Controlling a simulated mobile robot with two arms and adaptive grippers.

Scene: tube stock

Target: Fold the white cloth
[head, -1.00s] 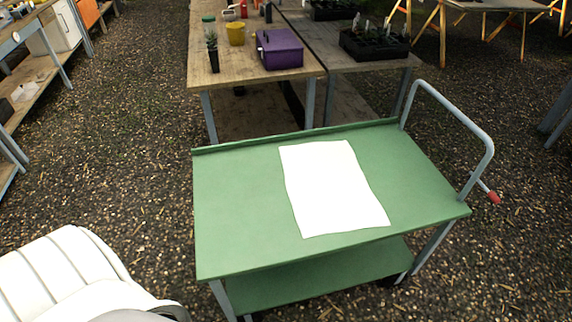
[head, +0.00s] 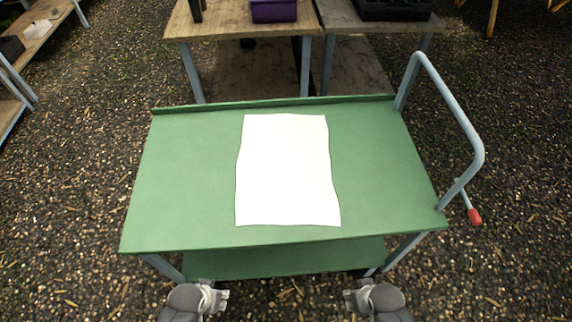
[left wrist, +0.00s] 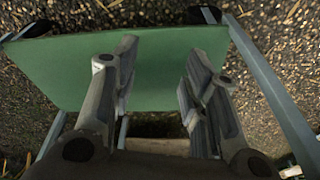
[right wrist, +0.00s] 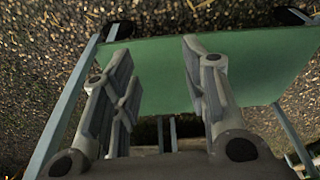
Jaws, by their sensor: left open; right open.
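The white cloth (head: 288,170) lies flat and spread out on the green top of the cart (head: 385,185), near its middle, with slightly wavy sides. My left gripper (head: 222,298) is at the bottom of the head view, in front of the cart and apart from the cloth. My right gripper (head: 350,298) is also in front of the cart, to the right. In the left wrist view the left fingers (left wrist: 157,85) are apart with nothing between them. In the right wrist view the right fingers (right wrist: 160,82) are apart and empty. The wrist views do not show the cloth.
The cart has a raised back lip, a lower green shelf (head: 290,262) and a grey handle (head: 455,105) with a red grip at the right. Wooden tables with a purple box (head: 273,10) and a black tray (head: 392,9) stand behind. The cart top around the cloth is bare.

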